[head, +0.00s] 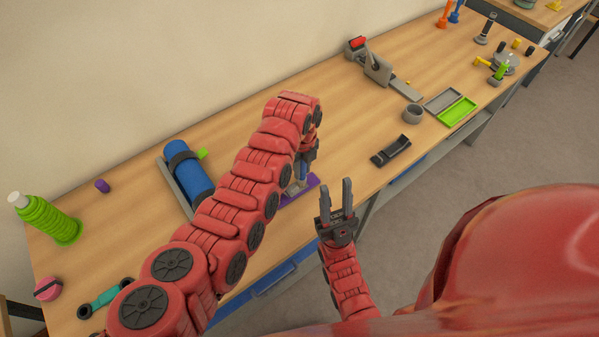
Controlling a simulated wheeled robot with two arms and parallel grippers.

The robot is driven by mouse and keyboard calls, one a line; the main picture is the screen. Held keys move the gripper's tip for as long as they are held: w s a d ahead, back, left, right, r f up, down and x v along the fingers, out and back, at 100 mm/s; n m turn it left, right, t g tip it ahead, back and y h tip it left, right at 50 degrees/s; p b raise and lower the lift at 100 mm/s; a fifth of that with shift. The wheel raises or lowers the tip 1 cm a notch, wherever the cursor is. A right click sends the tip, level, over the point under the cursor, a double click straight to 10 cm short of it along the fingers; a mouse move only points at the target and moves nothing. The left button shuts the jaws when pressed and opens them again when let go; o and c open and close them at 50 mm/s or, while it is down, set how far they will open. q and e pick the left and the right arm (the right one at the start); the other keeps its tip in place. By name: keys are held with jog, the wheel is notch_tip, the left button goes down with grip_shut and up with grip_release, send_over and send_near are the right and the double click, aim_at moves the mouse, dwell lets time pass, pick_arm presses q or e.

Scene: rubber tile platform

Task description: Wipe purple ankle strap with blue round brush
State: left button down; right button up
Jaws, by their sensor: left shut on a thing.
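The purple ankle strap (313,182) lies flat near the front edge of the table, partly covered by my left arm and gripper. My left gripper (300,180) points down just over the strap. It is shut on a small blue thing, apparently the blue round brush (303,170), mostly hidden by the arm and fingers. I cannot tell whether the brush touches the strap. My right gripper (335,188) is open and empty, off the table's front edge, to the right of the strap.
A blue roll (189,172) in a grey holder stands left of my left arm. A green ribbed cone (46,220) and a pink round thing (48,289) are at far left. A black tray (391,151) and grey cup (413,113) lie right. Table between strap and black tray is clear.

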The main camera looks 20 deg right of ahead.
pick_arm(q)
jog(key=shift+w+d, duration=0.1)
jog(key=shift+d, duration=0.1)
jog(key=shift+s+a+p, duration=0.3)
jog(key=shift+a+p, duration=0.3)
jog(key=shift+p, duration=0.6)
jog(key=shift+s+a+p, duration=0.25)
jog(key=shift+a+p, duration=0.3)
jog(key=shift+p, duration=0.2)
jog(key=shift+f, duration=0.1)
jog(key=shift+a+p, duration=0.3)
jog(key=shift+p, duration=0.3)
jog(key=shift+s+a+r+p, duration=0.2)
jog(key=shift+a+p, duration=0.45)
jog(key=shift+p, duration=0.25)
jog(key=shift+a, duration=0.1)
